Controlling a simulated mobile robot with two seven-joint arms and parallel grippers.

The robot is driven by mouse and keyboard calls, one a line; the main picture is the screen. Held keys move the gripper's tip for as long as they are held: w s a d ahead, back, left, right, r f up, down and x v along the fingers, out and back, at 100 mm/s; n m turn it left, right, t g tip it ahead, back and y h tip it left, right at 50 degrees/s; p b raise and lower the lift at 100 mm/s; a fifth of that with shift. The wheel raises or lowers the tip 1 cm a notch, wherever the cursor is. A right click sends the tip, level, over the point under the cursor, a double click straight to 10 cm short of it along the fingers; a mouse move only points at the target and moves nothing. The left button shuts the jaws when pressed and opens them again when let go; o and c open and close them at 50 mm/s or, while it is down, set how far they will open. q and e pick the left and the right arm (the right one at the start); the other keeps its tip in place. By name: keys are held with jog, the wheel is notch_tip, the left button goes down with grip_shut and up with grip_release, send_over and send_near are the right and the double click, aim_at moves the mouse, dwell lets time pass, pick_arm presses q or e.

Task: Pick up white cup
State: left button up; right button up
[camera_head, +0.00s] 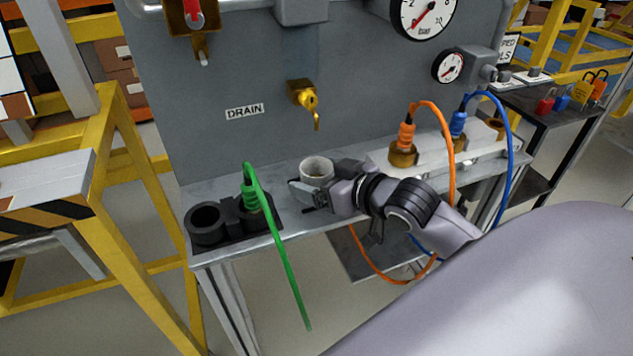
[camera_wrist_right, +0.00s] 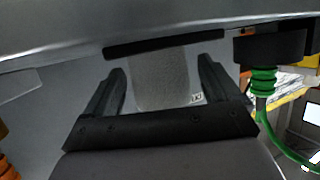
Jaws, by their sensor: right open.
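The white cup (camera_head: 317,170) stands upright on the grey metal shelf (camera_head: 290,212), below the brass drain tap (camera_head: 303,97). My right gripper (camera_head: 303,193) reaches in from the right at the cup's near side, low over the shelf, and hides the cup's lower part. In the right wrist view the cup (camera_wrist_right: 160,78) shows between the two dark fingers of the right gripper (camera_wrist_right: 165,85), which are spread apart with gaps on both sides. The cup is not gripped. My left gripper is in neither view.
A black double holder (camera_head: 207,224) with a green hose connector (camera_head: 250,195) stands left of the cup. Orange (camera_head: 406,137) and blue (camera_head: 458,124) hose connectors stand to the right, near my right arm. The grey panel (camera_head: 255,60) rises behind.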

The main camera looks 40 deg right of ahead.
jog(key=shift+w+a+f, duration=0.1)
jog(key=shift+w+f, duration=0.1)
jog(key=shift+w, duration=0.3)
jog(key=shift+c, duration=0.3)
jog(key=c, duration=1)
jog(key=shift+r, duration=0.1)
